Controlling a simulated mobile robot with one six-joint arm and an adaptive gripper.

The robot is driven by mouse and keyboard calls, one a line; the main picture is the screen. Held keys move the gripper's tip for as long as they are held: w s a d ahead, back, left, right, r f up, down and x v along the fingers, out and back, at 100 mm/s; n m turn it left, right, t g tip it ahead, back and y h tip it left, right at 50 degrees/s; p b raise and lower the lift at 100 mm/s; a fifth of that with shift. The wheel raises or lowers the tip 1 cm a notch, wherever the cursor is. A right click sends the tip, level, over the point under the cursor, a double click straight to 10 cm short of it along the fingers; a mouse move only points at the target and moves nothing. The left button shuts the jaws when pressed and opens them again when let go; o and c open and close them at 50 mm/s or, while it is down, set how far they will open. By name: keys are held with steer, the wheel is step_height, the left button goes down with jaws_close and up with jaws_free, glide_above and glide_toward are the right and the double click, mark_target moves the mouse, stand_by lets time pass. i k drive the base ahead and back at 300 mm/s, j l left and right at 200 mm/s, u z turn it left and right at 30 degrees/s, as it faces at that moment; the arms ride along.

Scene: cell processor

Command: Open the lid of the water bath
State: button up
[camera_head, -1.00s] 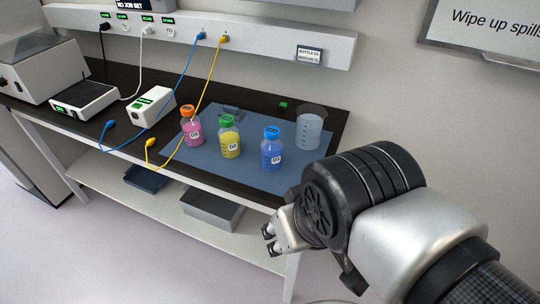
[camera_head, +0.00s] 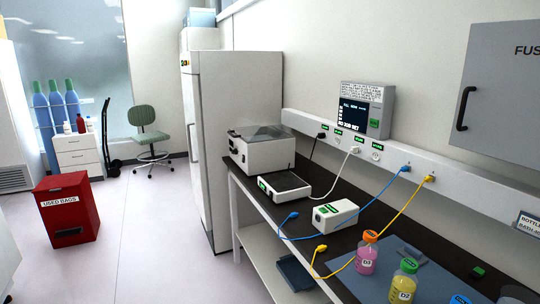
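The water bath appears to be the white box-shaped device (camera_head: 268,157) at the far left end of the dark bench, next to the tall white cabinet. Its see-through grey lid (camera_head: 268,132) lies over the top and looks closed, though it is small in the picture. A small dark round part shows on its left side. My gripper is not in view now.
A flat black-topped device (camera_head: 285,186) and a white block device (camera_head: 335,213) stand on the bench in front of the bath. Blue and yellow cables cross the bench. Bottles D3 (camera_head: 366,257) and D2 (camera_head: 403,284) stand nearer. Floor (camera_head: 165,230) left of the bench is clear.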

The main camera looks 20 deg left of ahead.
mark_target(259, 120)
steer(key=i+j+u, duration=0.35)
steer(key=i+j, duration=0.85)
steer(key=j, duration=0.15)
